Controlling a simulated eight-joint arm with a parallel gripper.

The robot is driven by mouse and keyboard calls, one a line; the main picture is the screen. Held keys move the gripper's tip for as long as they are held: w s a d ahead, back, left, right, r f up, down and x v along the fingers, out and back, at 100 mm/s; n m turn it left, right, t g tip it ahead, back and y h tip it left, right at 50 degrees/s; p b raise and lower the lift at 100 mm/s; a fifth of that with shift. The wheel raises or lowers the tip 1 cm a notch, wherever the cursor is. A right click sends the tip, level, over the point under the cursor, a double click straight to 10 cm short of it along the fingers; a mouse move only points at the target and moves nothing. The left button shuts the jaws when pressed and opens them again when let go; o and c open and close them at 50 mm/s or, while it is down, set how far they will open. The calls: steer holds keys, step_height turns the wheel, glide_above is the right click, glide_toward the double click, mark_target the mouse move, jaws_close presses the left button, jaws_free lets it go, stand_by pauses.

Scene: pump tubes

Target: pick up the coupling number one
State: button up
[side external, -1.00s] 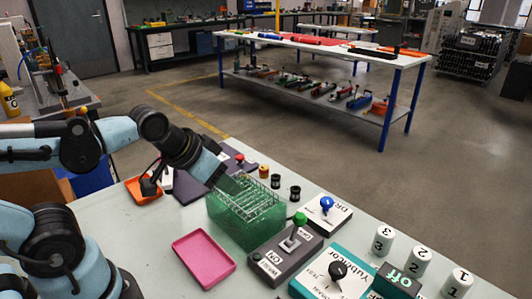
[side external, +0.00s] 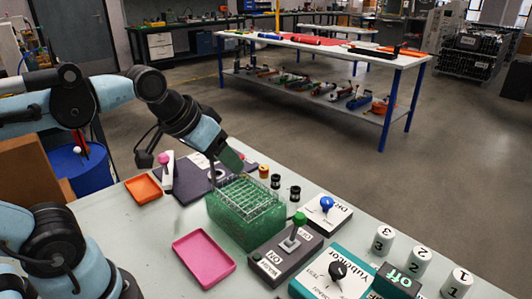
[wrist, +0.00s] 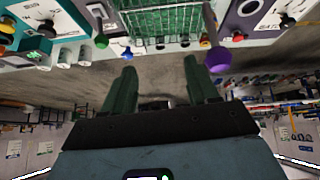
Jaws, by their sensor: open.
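The coupling number one is a white cylinder marked 1 (side external: 457,283), upright at the lower right corner of the side external view. Matching white cylinders marked 2 (side external: 417,260) and 3 (side external: 383,239) stand in a row beside it. My gripper (side external: 232,161) is above the far side of the green rack, well to the left of the cylinders and apart from them. In the wrist view my gripper (wrist: 161,82) shows two green fingers spread wide with nothing between them. Small white cylinders show at that view's upper left, but their numbers are not readable.
The green wire-topped rack (side external: 246,215) stands mid-table. A grey switch box (side external: 285,252), a teal box with a black knob (side external: 336,272) and a white box with a blue knob (side external: 326,212) lie between it and the cylinders. A pink tray (side external: 203,258) is in front.

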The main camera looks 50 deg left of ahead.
steer(key=w+a+r+n+g+h, duration=0.1)
steer(key=w+a+n+h, duration=0.2)
steer(key=w+n, duration=0.35)
steer(key=w+a+r+n+g+h, duration=0.2)
steer(key=w+a+n+h, duration=0.1)
steer(key=w+n, duration=0.35)
steer(key=w+a+f+n+t+h, duration=0.1)
steer(key=w+a+f+n+h, duration=0.1)
steer(key=a+n+h, duration=0.3)
steer(key=w+a+f+n+h, duration=0.1)
steer(key=w+a+n, duration=0.15)
steer(key=a, duration=0.45)
steer(key=n, duration=0.1)
glide_toward(273, 176)
steer(key=x, duration=0.3)
steer(key=shift+x, duration=3.2)
steer(key=shift+s, duration=0.1)
jaws_close()
